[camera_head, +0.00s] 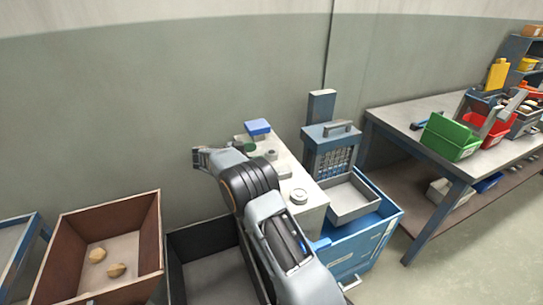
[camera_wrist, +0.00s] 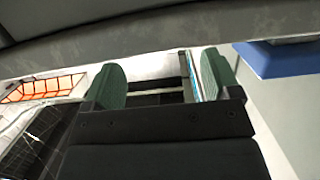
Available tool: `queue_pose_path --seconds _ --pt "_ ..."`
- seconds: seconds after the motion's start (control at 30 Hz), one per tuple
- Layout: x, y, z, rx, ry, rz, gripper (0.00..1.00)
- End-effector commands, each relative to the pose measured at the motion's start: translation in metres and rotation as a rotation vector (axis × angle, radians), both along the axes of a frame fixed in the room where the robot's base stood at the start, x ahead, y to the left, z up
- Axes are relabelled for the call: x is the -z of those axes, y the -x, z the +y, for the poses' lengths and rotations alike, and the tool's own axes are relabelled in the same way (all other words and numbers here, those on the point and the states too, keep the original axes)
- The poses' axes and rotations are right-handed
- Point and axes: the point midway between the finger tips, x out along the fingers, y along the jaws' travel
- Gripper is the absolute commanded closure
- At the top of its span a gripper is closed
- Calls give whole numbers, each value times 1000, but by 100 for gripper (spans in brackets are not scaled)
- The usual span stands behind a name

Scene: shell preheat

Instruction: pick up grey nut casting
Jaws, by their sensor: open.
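My gripper (camera_wrist: 162,84) is open, with its two green finger pads apart and nothing seen between them. In the head view my arm reaches over the far left end of the pale bench top (camera_head: 315,198), and the gripper is mostly hidden there. A small round grey-white piece (camera_head: 299,196) sits near the front of that bench top; I cannot tell if it is the grey nut casting. Two tan rounded lumps (camera_head: 115,270) lie in the brown bin (camera_head: 150,205) at left. No casting is clear in the wrist view.
A blue block (camera_head: 258,128) is close to my gripper and shows in the wrist view (camera_wrist: 275,58). A blue-grey machine (camera_head: 318,140) and a grey tray (camera_head: 352,205) stand right of the bench top. A workbench (camera_head: 400,115) with coloured bins stands farther right.

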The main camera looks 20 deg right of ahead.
Motion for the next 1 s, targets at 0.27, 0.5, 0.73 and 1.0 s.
queue_pose_path --seconds 0.27,0.5,0.73,1.0 --pt "5 -1 -22 2 1 -1 18" --pt "11 -1 -50 1 0 0 18" --pt "11 -1 -51 -1 0 0 19" --pt "11 -1 -51 0 0 0 44"
